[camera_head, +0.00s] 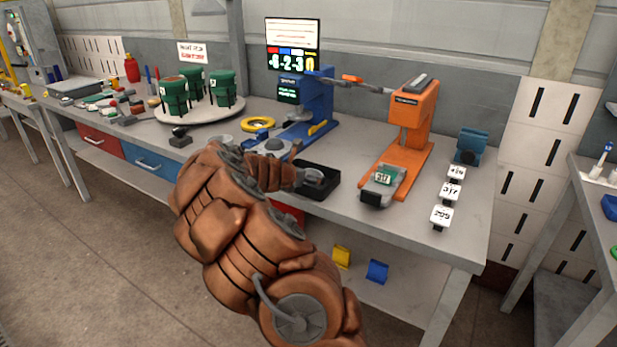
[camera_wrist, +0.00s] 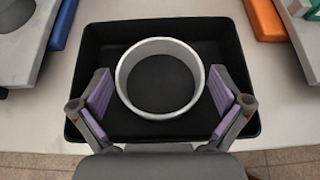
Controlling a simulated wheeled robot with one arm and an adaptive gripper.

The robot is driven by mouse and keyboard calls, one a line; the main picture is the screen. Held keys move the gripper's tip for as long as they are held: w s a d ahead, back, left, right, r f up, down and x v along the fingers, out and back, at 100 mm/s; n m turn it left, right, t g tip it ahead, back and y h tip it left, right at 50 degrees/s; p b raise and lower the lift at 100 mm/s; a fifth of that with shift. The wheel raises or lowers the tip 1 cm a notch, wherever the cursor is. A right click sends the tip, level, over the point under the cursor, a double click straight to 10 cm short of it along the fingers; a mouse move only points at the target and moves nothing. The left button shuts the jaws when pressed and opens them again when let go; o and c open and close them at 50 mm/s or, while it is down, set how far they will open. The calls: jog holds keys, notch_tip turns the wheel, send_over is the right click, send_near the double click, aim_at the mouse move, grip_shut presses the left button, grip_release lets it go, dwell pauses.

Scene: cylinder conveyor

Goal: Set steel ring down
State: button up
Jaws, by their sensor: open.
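The steel ring (camera_wrist: 120,76) is a light grey, open cylinder. In the wrist view it stands in the black tray (camera_wrist: 240,35), with the dark tray floor showing through its middle. My gripper (camera_wrist: 160,100) is open, with one purple-padded finger on each side of the ring. A gap shows between each pad and the ring wall. In the head view my gripper (camera_head: 314,177) is over the black tray (camera_head: 333,186), and my arm hides part of the area in front of it.
A blue press (camera_head: 318,105) stands behind the tray and an orange press (camera_head: 410,110) to its right. White numbered blocks (camera_head: 441,215) sit near the bench's right end. Green cups (camera_head: 222,88) stand on a round white plate at the left. Bare bench lies between tray and orange press.

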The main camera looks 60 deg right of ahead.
jog(key=v, duration=1)
jog(key=shift+a, duration=0.3)
jog(key=shift+r, duration=0.15)
jog(key=s+a+f+m+y, duration=0.1)
jog(key=s+a+m+y, duration=0.3)
jog(key=a, duration=1.1)
jog(key=s+a+f+m+g+y, duration=0.1)
jog(key=s+a+m+y, duration=0.3)
jog(key=s+a+m, duration=0.4)
jog(key=s+a+f+m+g+y, duration=0.1)
jog(key=s+a+m+y, duration=0.3)
jog(key=s+a, duration=1)
jog(key=a+f+m, duration=0.1)
jog(key=a+m, duration=0.1)
jog(key=a, duration=0.7)
jog(key=shift+a, duration=0.2)
jog(key=shift+r, duration=0.1)
